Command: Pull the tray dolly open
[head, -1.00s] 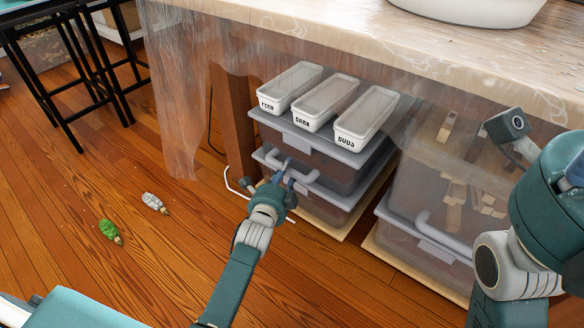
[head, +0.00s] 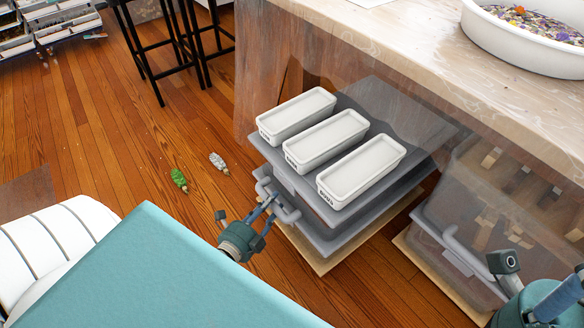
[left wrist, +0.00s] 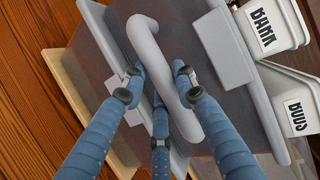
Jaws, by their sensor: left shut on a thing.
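The tray dolly is a stack of grey-lidded bins on a pale wooden base (head: 322,264). It juts out from under the table, with its rear still beneath the clear drape. My left gripper (head: 268,208) is shut on the dolly's grey bar handle (head: 287,214). In the left wrist view its blue fingers (left wrist: 160,82) reach around the handle (left wrist: 150,45). My right gripper (head: 562,298) shows only in part at the lower right corner, beside the other bin, its fingers unclear.
A second bin stack (head: 447,237) stands to the right under the table (head: 400,60). A white basin (head: 530,40) of colourful bits is on the tabletop. Black stools (head: 160,50) stand behind.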

